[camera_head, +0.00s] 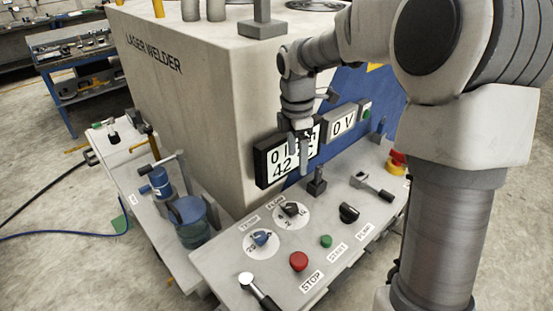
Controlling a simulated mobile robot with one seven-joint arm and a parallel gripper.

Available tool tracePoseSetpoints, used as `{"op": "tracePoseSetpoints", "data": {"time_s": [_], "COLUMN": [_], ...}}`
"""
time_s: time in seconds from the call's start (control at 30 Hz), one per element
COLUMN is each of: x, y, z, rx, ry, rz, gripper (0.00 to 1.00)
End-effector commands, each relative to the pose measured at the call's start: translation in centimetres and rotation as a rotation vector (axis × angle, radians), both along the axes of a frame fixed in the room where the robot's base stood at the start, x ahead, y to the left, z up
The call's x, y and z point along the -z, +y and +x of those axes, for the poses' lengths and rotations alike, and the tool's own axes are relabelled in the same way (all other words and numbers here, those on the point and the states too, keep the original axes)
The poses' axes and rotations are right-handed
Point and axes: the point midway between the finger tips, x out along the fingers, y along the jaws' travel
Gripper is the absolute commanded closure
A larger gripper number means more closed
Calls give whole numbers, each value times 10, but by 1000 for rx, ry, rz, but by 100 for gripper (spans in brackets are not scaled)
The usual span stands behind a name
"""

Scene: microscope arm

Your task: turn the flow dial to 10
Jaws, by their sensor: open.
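The flow dial (290,209) is a dark knob on a white round scale, on the sloped control panel (216,270) below a label reading FLOW. Its exact setting is too small to read. A blue temp dial (261,238) sits on its own white scale just to the lower left. My gripper (302,150) is open and empty, pointing down. In the picture it lies above the flow dial, in front of the display (274,163) and hiding part of it. The visible digits include 0 and 42.
A red stop button (298,261), a green start button (326,241), a black pump knob (349,213) and a grey lever (258,291) stand on the panel. A dark upright post (317,184) rises behind the flow dial. A red emergency button (397,161) is at the right.

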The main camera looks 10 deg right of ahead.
Motion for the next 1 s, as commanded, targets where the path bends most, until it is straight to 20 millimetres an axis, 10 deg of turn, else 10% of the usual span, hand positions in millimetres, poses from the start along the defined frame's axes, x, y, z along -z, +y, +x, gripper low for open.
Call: {"op": "tracePoseSetpoints", "data": {"time_s": [0.47,1.0], "x": [41,154], "y": [-3,-3], "z": [27,26], "rx": [-202,-199], "ry": [47,49], "rz": [46,46], "gripper": [19,19]}}
